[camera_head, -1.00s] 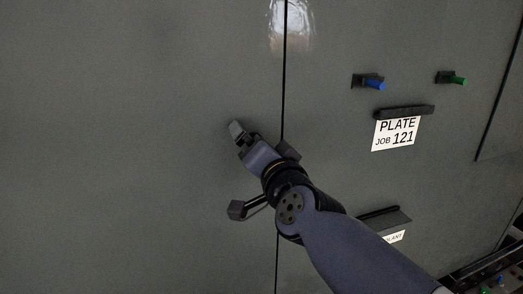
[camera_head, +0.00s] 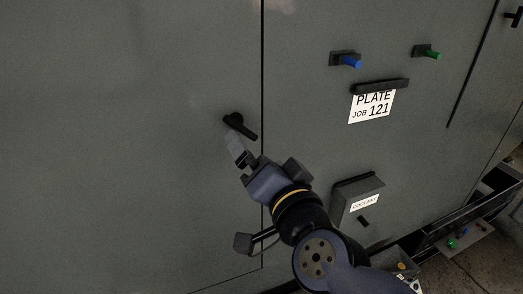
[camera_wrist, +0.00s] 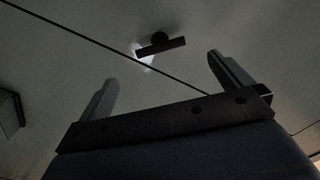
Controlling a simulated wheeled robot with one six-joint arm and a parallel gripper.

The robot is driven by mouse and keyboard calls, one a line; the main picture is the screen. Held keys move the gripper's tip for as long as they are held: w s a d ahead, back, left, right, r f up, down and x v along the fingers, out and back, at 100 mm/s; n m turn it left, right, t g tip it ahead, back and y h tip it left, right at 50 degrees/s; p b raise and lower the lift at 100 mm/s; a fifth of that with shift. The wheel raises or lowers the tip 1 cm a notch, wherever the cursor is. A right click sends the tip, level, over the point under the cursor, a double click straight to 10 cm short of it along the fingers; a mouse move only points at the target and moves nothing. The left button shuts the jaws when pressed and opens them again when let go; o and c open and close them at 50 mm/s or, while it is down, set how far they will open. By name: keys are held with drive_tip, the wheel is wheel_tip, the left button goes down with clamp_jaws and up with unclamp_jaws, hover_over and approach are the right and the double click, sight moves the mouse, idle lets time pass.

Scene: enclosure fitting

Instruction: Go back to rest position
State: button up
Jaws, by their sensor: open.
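My gripper (camera_head: 236,146) is in front of the grey enclosure's left door (camera_head: 120,150), close to the seam in the head view. In the wrist view my gripper (camera_wrist: 168,84) has its two fingers wide apart with nothing between them. A black lever handle (camera_head: 245,130) on the left door is just beyond the fingertips in the head view and tilts down to the right. The handle (camera_wrist: 160,45) also shows in the wrist view, ahead of the fingers and apart from them.
On the right panel are a blue knob (camera_head: 351,61), a green knob (camera_head: 428,53), a "PLATE JOB 121" card (camera_head: 371,107) and a coolant box (camera_head: 357,196). A tray with small coloured parts (camera_head: 465,238) is at lower right.

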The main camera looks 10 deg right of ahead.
sight(242, 131)
drive_tip(key=shift+w+f, duration=0.1)
idle(0.3)
drive_tip(key=b+x, duration=0.5)
drive_tip(key=x, duration=0.4)
drive_tip(key=shift+f+b, duration=0.1)
drive_tip(key=shift+b, duration=0.25)
drive_tip(key=shift+x, duration=0.8)
